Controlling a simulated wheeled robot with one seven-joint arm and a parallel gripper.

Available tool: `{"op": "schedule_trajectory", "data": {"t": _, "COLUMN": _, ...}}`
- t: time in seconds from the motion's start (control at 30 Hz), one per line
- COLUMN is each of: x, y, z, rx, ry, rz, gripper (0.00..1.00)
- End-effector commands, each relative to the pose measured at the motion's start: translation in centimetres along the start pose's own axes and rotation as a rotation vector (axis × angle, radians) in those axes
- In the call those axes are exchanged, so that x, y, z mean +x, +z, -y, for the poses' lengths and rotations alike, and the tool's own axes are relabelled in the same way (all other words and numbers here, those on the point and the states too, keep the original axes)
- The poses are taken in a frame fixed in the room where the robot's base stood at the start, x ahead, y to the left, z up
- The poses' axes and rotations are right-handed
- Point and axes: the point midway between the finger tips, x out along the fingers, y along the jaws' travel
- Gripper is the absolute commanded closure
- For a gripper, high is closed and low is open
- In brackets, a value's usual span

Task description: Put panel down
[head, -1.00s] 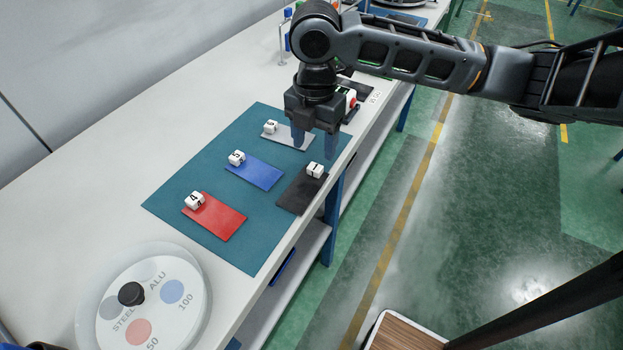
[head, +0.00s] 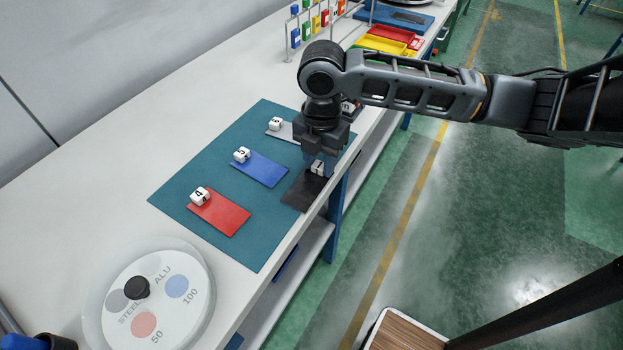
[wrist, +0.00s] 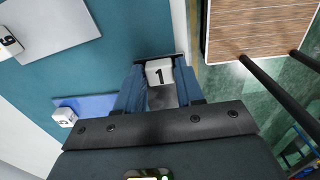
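A black panel (head: 300,190) lies flat at the front edge of the teal mat, with a white cube marked 1 (wrist: 159,71) at its far end. My gripper (head: 318,166) is down over that far end. In the wrist view, its two blue fingers (wrist: 160,80) stand apart, one on each side of the cube. They look close to the cube; I cannot tell whether they touch it or the panel's edges. A red panel (head: 220,213) with cube 4, a blue panel (head: 262,170) and a grey panel (head: 284,133), each with a cube, lie on the mat.
The teal mat (head: 190,228) covers part of the white table, whose front edge is close to the black panel. A round dial (head: 160,305) stands at the near left. Yellow and red trays (head: 385,42) and a rack of coloured pieces (head: 315,18) are at the back.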

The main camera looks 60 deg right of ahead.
Motion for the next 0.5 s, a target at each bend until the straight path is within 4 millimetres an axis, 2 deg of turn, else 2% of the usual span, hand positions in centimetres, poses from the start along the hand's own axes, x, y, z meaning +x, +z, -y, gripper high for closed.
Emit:
{"op": "schedule_trajectory", "data": {"t": 0.07, "x": -0.01, "y": 0.00, "z": 0.00, "rx": 0.000, "ry": 0.000, "rz": 0.000, "gripper": 0.71}}
{"op": "schedule_trajectory", "data": {"t": 0.37, "x": -0.02, "y": 0.00, "z": 0.00, "rx": 0.000, "ry": 0.000, "rz": 0.000, "gripper": 1.00}}
{"op": "schedule_trajectory", "data": {"t": 0.5, "x": -0.03, "y": 0.00, "z": 0.00, "rx": 0.000, "ry": 0.000, "rz": 0.000, "gripper": 1.00}}
